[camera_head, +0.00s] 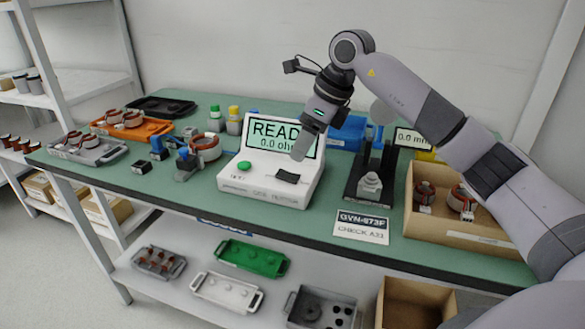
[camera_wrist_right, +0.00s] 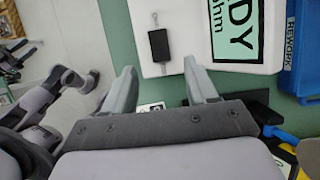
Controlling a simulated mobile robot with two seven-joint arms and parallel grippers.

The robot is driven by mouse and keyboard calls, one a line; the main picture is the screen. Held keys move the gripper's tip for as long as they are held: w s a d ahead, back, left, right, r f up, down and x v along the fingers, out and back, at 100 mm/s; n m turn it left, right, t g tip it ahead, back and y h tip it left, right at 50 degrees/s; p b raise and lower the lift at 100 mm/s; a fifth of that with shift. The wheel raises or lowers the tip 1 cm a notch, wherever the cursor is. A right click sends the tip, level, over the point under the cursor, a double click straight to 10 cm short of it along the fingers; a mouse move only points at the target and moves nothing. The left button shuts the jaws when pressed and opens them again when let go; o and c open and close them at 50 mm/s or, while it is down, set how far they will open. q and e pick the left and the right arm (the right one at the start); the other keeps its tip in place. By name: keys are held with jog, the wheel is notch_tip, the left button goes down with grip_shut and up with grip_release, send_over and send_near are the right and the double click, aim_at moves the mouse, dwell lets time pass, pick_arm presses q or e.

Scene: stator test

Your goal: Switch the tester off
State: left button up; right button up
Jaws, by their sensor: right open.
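The white tester (camera_head: 262,196) stands on the green bench top, its screen (camera_head: 280,135) lit with "READY" partly covered and "0.0 ohm". A green round button (camera_head: 244,165) is on its left front. A black switch (camera_head: 287,177) is on its right front; whether it is on or off cannot be told from its small shape. My right gripper (camera_head: 301,150) points down in front of the screen, above the switch. In the right wrist view it (camera_wrist_right: 158,68) is open and empty, with the switch (camera_wrist_right: 158,45) showing between and beyond the fingertips. My left gripper is not in view.
A black stand (camera_head: 371,187) is close right of the tester, with a sign (camera_head: 361,228) before it. A cardboard box (camera_head: 462,238) with wound parts is further right. A wound stator (camera_head: 205,146) is left, a blue bin (camera_head: 350,132) behind. Trays line the left end.

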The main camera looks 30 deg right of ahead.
aim_at(288, 175)
jog(key=x, duration=0.7)
jog(key=shift+c, duration=0.3)
